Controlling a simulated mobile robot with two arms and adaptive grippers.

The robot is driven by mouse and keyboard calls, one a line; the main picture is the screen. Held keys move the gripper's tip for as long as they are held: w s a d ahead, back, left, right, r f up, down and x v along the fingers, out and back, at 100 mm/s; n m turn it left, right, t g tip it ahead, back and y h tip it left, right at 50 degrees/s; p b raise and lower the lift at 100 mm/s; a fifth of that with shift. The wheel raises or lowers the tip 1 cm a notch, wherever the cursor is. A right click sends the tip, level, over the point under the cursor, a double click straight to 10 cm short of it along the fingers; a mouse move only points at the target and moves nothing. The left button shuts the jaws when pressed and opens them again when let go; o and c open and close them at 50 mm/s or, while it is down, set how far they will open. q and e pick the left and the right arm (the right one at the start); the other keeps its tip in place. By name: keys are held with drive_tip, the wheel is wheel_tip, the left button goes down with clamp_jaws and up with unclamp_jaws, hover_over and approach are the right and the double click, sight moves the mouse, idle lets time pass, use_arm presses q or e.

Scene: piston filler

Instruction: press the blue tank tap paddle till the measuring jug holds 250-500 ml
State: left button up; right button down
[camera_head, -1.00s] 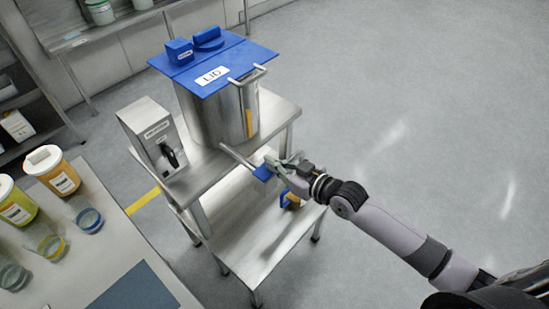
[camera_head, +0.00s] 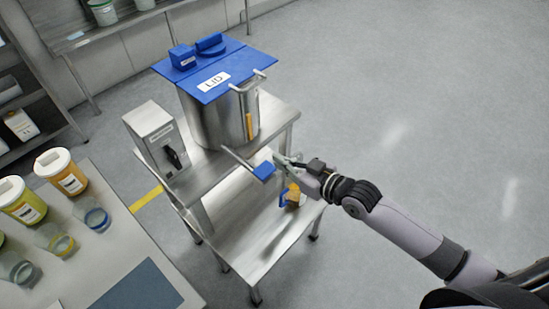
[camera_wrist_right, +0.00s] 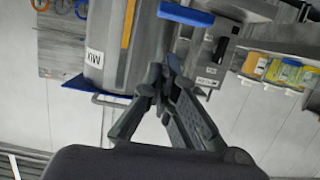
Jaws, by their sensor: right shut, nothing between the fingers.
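The steel tank (camera_head: 207,123) with its blue lid stands on the upper shelf of a steel stand. Its blue tap paddle (camera_head: 264,171) sticks out at the end of a thin pipe at the front. The paddle also shows at the top of the right wrist view (camera_wrist_right: 186,14). The measuring jug (camera_head: 292,196), with a blue part and orange-yellow contents, is below and right of the paddle; its level cannot be read. My right gripper (camera_head: 279,160) is shut and empty, just right of the paddle and seemingly apart from it. My left gripper is not in view.
A steel control box (camera_head: 153,135) with a black handle stands left of the tank. A table at lower left holds tubs (camera_head: 62,171), small glass vessels (camera_head: 92,214) and a dark blue mat (camera_head: 137,290). The floor to the right is clear.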

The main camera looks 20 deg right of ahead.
drive_tip(key=v, duration=0.6)
drive_tip(key=shift+d+b, duration=0.25)
drive_tip(key=shift+b, duration=0.05)
drive_tip(key=shift+s+r, duration=0.1)
drive_tip(key=w+d+f+m+h, duration=0.15)
drive_tip(key=d+f, duration=0.25)
drive_tip(key=f, duration=0.4)
drive_tip(key=d+f+m+h, duration=0.1)
drive_tip(key=d+f+h, duration=0.25)
drive_tip(key=f, duration=0.35)
drive_tip(key=s+d+f+m+g+h, duration=0.1)
drive_tip(key=s+d+f+g, duration=0.2)
drive_tip(key=f, duration=0.6)
drive_tip(key=s+d+f+m+g+h, duration=0.1)
drive_tip(key=s+d+f, duration=0.1)
drive_tip(key=s+f, duration=0.45)
drive_tip(key=s+f+g+h, duration=0.1)
drive_tip(key=s+f+g, duration=0.3)
drive_tip(key=s+f, duration=0.95)
drive_tip(key=s+a+f+g, duration=0.2)
drive_tip(key=s+a+f, duration=0.1)
drive_tip(key=s, duration=0.5)
drive_tip(key=s+a+f+g, duration=0.1)
drive_tip(key=s+a+f, duration=0.3)
drive_tip(key=s, duration=0.5)
wheel_tip(320, 180, down, 2)
drive_tip(key=shift+s+a+f+g, duration=0.15)
drive_tip(key=shift+s+a+g, duration=0.1)
drive_tip(key=shift+g, duration=0.15)
